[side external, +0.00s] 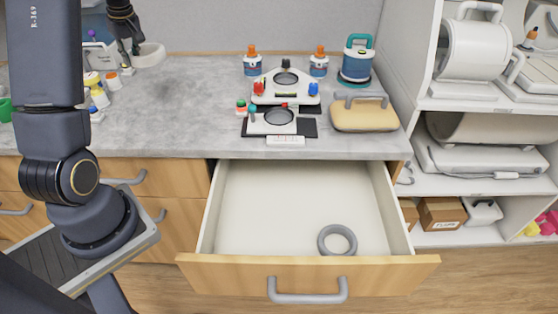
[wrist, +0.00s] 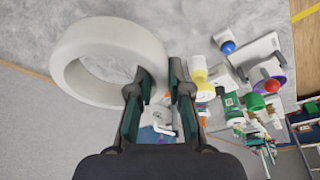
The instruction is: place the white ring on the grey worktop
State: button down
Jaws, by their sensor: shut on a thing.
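The white ring (side external: 150,57) is at the back left in the side view, over the far edge of the grey worktop (side external: 180,95). My gripper (side external: 134,48) is shut on the ring's near rim. In the wrist view the white ring (wrist: 75,45) is large at upper left, and my gripper's fingertips (wrist: 160,88) meet its right side. The grey worktop (wrist: 215,20) shows behind it. The gap between ring and worktop is hard to judge.
A grey ring (side external: 337,240) lies in the open drawer (side external: 290,200). Bottles, a white device (side external: 285,88) and a yellow-topped box (side external: 363,115) stand at the right of the worktop. Small bottles (side external: 98,90) crowd its left. The middle-left worktop is clear.

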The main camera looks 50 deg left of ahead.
aim_at(134, 65)
jog(key=x, duration=0.3)
jog(key=shift+w+d+f, duration=0.1)
jog(key=shift+w+d, duration=0.05)
jog(key=shift+d, duration=0.05)
jog(key=w+a+f, duration=0.5)
jog(key=a+f, duration=0.1)
jog(key=w+a+f, duration=0.3)
jog(key=a, duration=0.1)
jog(key=shift+w+f, duration=0.3)
jog(key=shift+w, duration=0.1)
jog(key=shift+w+a+f, duration=0.1)
jog(key=shift+w+f, duration=0.05)
jog(key=shift+f, duration=1.55)
jog(key=c, duration=1.1)
grip_release()
jog(key=shift+f, duration=0.15)
